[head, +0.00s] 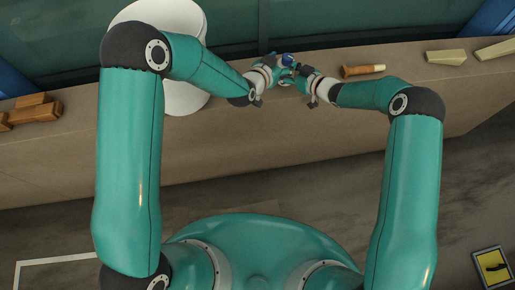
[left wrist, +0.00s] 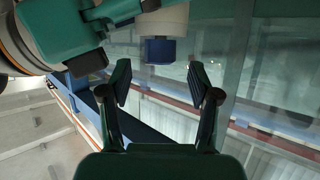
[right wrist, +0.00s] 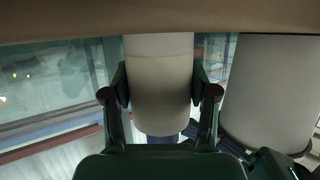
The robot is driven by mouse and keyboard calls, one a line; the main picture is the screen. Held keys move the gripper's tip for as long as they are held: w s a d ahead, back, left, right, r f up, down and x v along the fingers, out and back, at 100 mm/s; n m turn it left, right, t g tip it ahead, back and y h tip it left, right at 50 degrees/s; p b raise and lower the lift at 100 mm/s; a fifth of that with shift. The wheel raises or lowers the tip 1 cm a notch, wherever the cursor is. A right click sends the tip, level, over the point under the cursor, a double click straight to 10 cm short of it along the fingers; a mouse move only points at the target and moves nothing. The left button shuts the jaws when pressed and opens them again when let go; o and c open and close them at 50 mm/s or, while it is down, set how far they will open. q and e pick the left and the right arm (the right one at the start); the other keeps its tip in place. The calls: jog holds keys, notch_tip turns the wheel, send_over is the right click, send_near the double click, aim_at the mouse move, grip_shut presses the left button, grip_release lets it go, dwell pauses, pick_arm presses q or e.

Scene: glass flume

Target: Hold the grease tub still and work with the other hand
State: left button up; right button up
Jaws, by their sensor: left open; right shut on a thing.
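The grease tub has a pale body and a blue lid; the lid (head: 287,60) shows small between my grippers in the head view. My right gripper (right wrist: 160,90) is shut on the pale tub body (right wrist: 160,95), with a finger on each side; a bit of blue shows at its far end. My left gripper (left wrist: 158,82) is open and empty. In the left wrist view the blue lid (left wrist: 160,51) and part of the tub body (left wrist: 166,20) appear beyond and above the gap between its fingertips. In the head view my grippers hide most of the tub.
A large white cylinder (head: 183,95) stands behind my left forearm. The brown bench (head: 220,140) carries brown blocks (head: 35,109) at left, a wooden-handled tool (head: 362,70) and pale wedges (head: 446,57) at right. Glass (head: 335,20) runs behind. The bench front is clear.

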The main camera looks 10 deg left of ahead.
pick_arm(q)
jog(key=v, duration=0.7)
jog(key=s+a+f+n+g+y, duration=0.2)
jog(key=s+f+n+g, duration=0.15)
jog(key=f, duration=0.25)
jog(key=s+a+f+n+g+y, duration=0.1)
jog(key=s+a+f+n+g, duration=0.1)
jog(key=s+f, duration=0.3)
jog(key=s+d+f+n+g+h, duration=0.1)
jog(key=s+d+f+n+g, duration=0.2)
jog(key=s+f+n+g, duration=0.2)
jog(key=s+f, duration=0.1)
jog(key=s, duration=0.2)
jog(key=shift+s+h, duration=0.35)
jog(key=shift+h, duration=0.05)
jog(key=shift+g, duration=0.25)
